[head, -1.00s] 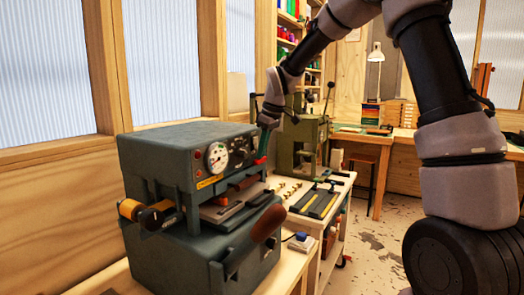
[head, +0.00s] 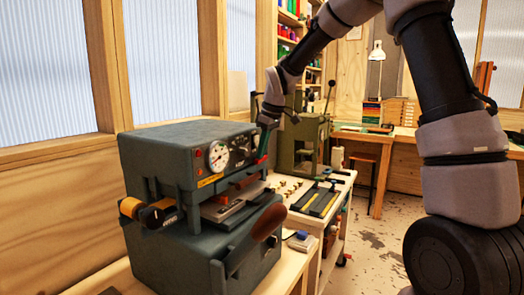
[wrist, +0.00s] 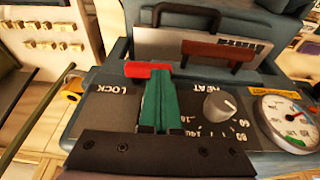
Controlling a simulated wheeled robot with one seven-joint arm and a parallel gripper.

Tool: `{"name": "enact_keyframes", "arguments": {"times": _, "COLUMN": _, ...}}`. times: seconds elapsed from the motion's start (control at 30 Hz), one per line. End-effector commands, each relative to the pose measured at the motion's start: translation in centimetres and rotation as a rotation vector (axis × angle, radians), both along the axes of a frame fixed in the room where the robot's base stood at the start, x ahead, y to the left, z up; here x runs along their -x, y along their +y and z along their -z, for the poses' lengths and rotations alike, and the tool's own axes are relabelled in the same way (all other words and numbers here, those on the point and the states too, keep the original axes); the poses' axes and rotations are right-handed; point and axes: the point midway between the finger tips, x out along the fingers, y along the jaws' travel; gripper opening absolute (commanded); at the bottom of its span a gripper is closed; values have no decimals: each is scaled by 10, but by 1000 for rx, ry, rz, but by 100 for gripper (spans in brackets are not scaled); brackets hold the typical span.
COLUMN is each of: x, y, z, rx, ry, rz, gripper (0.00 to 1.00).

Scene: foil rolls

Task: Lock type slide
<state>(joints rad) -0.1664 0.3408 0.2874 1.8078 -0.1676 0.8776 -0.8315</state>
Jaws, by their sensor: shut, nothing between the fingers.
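The grey-blue foil press (head: 185,150) stands on the left bench in the head view. Its panel (wrist: 105,105) carries the word LOCK, a HEAT knob (wrist: 219,107) and a round dial (wrist: 287,122). A red lock handle (wrist: 147,69) lies at the panel's edge beside LOCK. My gripper (wrist: 158,75) is shut and empty, its green fingertips at the red handle; I cannot tell whether they touch it. It also shows at the press's right side in the head view (head: 264,145). The type slide (wrist: 200,45), a pale plate with a brown-red grip, sits in the press opening beyond the panel.
A foil roll (head: 131,208) sticks out at the press's left. A wooden-handled lever (head: 266,224) is at its front. A white cart (head: 338,187) with small brass pieces and a dark tray stands to the right, with a green machine (head: 300,143) behind. The floor at right is open.

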Motion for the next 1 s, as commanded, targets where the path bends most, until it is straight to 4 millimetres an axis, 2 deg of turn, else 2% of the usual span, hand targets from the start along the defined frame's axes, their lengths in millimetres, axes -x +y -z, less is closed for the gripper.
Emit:
{"name": "enact_keyframes", "arguments": {"times": 0.63, "x": 10, "y": 8, "z": 11, "rx": 227, "ry": -343, "rz": -11, "gripper": 0}}
{"name": "enact_keyframes", "arguments": {"times": 1.0, "x": 13, "y": 8, "z": 23, "rx": 223, "ry": -335, "rz": -3, "gripper": 0}}
